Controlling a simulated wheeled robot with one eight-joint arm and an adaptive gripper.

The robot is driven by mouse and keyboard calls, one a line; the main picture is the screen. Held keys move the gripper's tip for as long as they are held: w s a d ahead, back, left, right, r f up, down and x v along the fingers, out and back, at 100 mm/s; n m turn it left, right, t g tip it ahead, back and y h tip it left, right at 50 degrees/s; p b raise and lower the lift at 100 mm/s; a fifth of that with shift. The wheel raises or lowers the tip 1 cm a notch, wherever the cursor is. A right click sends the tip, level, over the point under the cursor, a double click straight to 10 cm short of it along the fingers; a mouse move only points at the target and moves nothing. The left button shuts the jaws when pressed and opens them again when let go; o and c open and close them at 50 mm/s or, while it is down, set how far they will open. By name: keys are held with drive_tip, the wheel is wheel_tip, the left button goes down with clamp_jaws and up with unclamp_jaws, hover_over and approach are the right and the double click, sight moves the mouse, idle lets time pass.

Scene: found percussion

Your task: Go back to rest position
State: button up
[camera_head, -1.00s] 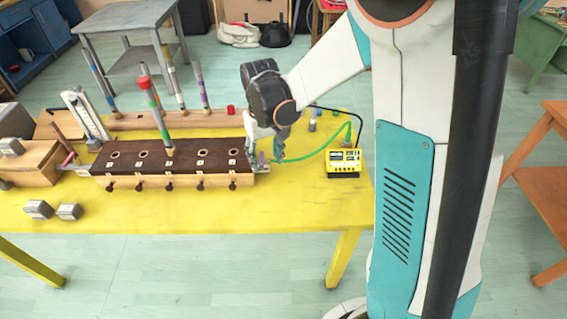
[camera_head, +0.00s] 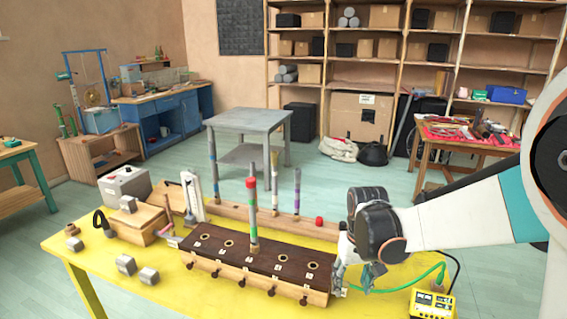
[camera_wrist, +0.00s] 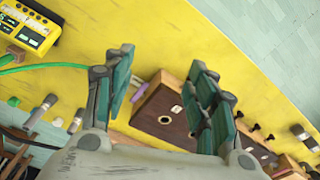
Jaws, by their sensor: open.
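My gripper (camera_head: 368,274) is at the right end of the dark-topped wooden block (camera_head: 215,240), above the yellow table (camera_head: 130,262). In the wrist view, my gripper (camera_wrist: 160,88) is open, with its teal fingers spread and nothing held between them. The block's end (camera_wrist: 163,112) with a hole shows between and beyond the fingers. One rod banded red, white and green (camera_head: 251,205) stands upright in a hole of the block.
A yellow device (camera_head: 432,304) with a green cable lies right of my gripper. Several rods stand in a wooden rack (camera_head: 235,213) behind the block. Grey weights (camera_head: 127,265) lie at the left. A grey table (camera_head: 247,122) stands behind on open floor.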

drive_tip(key=s+r+t, duration=0.3)
drive_tip(key=s+r, duration=0.3)
drive_tip(key=s, duration=0.3)
drive_tip(key=s+r+t, duration=0.3)
drive_tip(key=s+r, duration=0.3)
drive_tip(key=s, duration=0.3)
drive_tip(key=shift+r+t, duration=0.15)
drive_tip(key=shift+t, duration=0.25)
